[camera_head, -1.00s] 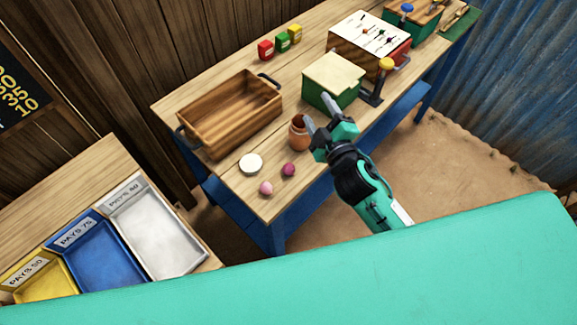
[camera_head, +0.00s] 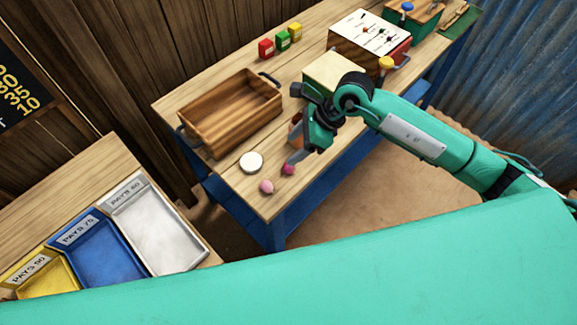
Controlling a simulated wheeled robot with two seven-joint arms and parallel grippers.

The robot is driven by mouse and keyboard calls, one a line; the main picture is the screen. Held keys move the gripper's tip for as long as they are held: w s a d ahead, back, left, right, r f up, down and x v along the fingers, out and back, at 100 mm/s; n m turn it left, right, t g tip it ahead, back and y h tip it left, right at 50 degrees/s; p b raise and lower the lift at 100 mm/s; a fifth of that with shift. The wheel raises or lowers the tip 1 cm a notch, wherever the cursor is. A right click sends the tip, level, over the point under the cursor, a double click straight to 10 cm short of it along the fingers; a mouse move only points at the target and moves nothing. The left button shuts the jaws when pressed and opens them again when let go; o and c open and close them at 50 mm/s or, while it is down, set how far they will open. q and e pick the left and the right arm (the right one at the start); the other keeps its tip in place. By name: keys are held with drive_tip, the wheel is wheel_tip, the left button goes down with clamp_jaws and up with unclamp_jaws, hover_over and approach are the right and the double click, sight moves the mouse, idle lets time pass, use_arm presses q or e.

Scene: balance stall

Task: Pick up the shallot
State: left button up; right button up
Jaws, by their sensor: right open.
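Two small round items lie near the table's front left corner: a dark magenta one (camera_head: 288,169), which looks most like the shallot, and a lighter pink one (camera_head: 266,187) to its lower left. My right gripper (camera_head: 295,124) is open, its fingers spread toward the left over the table. Its lower fingertip shows right beside the dark magenta item; I cannot tell whether it touches. A clay pot (camera_head: 295,135) is partly hidden behind the gripper. My left gripper is not in view.
A wooden crate (camera_head: 190,137) stands left of the gripper, and a white disc (camera_head: 251,162) lies by the round items. A cream-topped box (camera_head: 330,68) is behind the gripper. Coloured blocks (camera_head: 282,41) stand at the back. Trays (camera_head: 107,255) sit on another table at lower left.

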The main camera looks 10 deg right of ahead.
drive_tip(key=w+d+h, duration=0.1)
drive_tip(key=d+h, duration=0.1)
drive_tip(key=d, duration=0.2)
drive_tip(key=p, duration=0.3)
hover_over(289, 167)
drive_tip(key=d, duration=0.2)
drive_tip(key=f, duration=0.8)
drive_tip(key=shift+s+d+f, duration=0.15)
drive_tip(key=shift+s+f, duration=0.05)
drive_tip(key=shift+f, duration=0.05)
drive_tip(key=shift+n, duration=0.3)
drive_tip(key=p+x, duration=0.1)
drive_tip(key=x, duration=0.2)
drive_tip(key=p+x, duration=0.1)
drive_tip(key=shift+w+d+f+p, duration=0.2)
drive_tip(key=shift+w+f+p, duration=0.15)
drive_tip(key=shift+f, duration=0.1)
drive_tip(key=shift+a+f, duration=0.1)
drive_tip(key=shift+f, duration=0.35)
drive_tip(key=c, duration=1)
